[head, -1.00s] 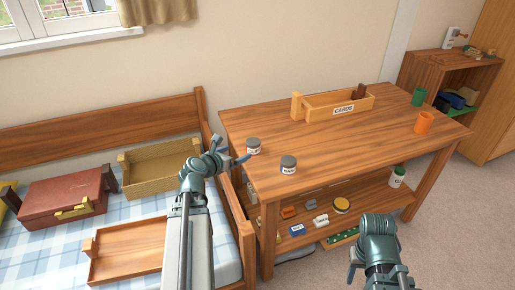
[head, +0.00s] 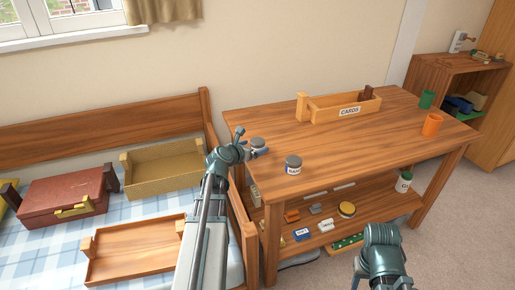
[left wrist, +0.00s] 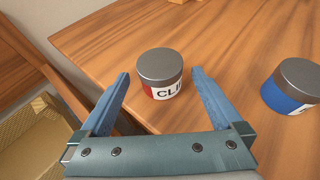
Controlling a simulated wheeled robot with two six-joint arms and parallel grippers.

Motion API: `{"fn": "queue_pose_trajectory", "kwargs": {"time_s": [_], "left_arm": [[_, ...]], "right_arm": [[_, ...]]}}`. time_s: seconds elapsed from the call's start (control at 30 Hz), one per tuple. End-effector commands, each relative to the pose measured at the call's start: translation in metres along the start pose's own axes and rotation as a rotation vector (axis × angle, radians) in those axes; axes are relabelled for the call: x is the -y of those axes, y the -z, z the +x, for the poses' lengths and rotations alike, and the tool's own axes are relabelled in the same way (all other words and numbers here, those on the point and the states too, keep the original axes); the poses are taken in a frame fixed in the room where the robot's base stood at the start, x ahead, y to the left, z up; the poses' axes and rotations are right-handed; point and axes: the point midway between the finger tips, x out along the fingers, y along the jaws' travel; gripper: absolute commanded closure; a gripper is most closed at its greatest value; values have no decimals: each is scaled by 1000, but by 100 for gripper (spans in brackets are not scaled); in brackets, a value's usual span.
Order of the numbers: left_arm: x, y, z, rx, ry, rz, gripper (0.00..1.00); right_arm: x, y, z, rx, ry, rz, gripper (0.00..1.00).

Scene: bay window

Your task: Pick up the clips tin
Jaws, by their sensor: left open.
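The clips tin (left wrist: 160,72) is a small round tin with a grey lid and a red and white label reading "CLI". It stands upright on the wooden table (head: 345,140) near its left corner. In the left wrist view it sits between and just beyond the tips of my open left gripper (left wrist: 160,82), with gaps on both sides. In the head view my left gripper (head: 251,143) partly hides the tin (head: 258,142). My right gripper (head: 378,262) is low at the front of the table; its fingers do not show clearly.
A blue-labelled tin (head: 293,166) stands on the table right of the clips tin. A cards box (head: 340,105), an orange cup (head: 432,125) and a green cup (head: 427,98) are farther off. The bench with trays and a red case (head: 62,195) lies left.

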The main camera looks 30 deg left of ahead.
Motion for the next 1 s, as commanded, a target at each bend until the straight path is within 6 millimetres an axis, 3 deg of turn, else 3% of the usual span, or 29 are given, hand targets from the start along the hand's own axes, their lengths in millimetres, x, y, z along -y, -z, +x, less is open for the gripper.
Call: {"fn": "queue_pose_trajectory", "kwargs": {"time_s": [0.1,0.2,0.43,0.9,1.0], "left_arm": [[0,1,23,0,2,1,0],[0,0,33,1,1,0,0],[1,-1,32,1,-1,0,0],[1,-1,32,1,-1,0,85],[1,-1,32,1,-1,0,85]], "right_arm": [[1,1,10,0,0,0,50],[1,1,13,0,-1,0,50],[1,1,12,0,-2,0,50],[1,1,12,0,-1,0,50],[1,1,12,0,-1,0,50]]}}
